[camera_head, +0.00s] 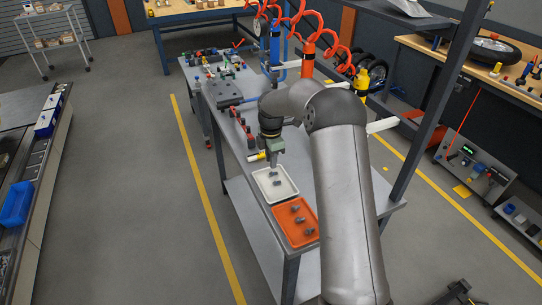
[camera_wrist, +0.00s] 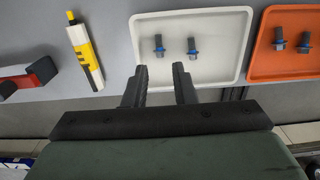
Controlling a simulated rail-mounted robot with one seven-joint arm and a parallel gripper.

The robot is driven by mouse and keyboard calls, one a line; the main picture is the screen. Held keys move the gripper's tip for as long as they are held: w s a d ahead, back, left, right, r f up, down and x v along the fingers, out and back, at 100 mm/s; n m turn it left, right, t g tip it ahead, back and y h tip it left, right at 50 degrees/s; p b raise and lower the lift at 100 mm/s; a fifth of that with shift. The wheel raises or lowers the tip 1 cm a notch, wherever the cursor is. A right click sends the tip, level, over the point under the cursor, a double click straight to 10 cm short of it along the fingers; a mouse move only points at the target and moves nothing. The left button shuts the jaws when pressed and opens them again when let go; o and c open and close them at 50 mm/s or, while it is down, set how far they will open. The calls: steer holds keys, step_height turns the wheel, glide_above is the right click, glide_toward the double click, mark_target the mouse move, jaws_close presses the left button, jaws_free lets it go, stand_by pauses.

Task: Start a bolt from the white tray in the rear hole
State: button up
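The white tray (camera_head: 262,187) lies on the grey workbench and holds two dark bolts with blue collars. In the wrist view one bolt (camera_wrist: 158,45) is on the left and the other (camera_wrist: 192,46) on the right, both inside the white tray (camera_wrist: 222,62). My gripper (camera_head: 276,163) points down at the far edge of this tray. In the wrist view its two fingers (camera_wrist: 162,78) are apart with nothing between them, and the bolts lie beyond the tips. A grey block (camera_head: 224,91) sits farther back on the bench; I cannot make out a rear hole in it.
An orange tray (camera_head: 303,240) with several similar bolts adjoins the white tray. A yellow, black and white marker-like tool (camera_wrist: 85,52) lies beside the white tray, with a red and black object (camera_wrist: 28,78) farther left. A red-topped row of parts (camera_head: 243,130) stands along the bench.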

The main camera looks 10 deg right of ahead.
mark_target(271, 173)
steer(key=shift+f+b, duration=1.4)
steer(key=shift+f, duration=1.35)
jaws_close()
steer(key=shift+r+p, duration=1.5)
steer(key=shift+r, duration=1.05)
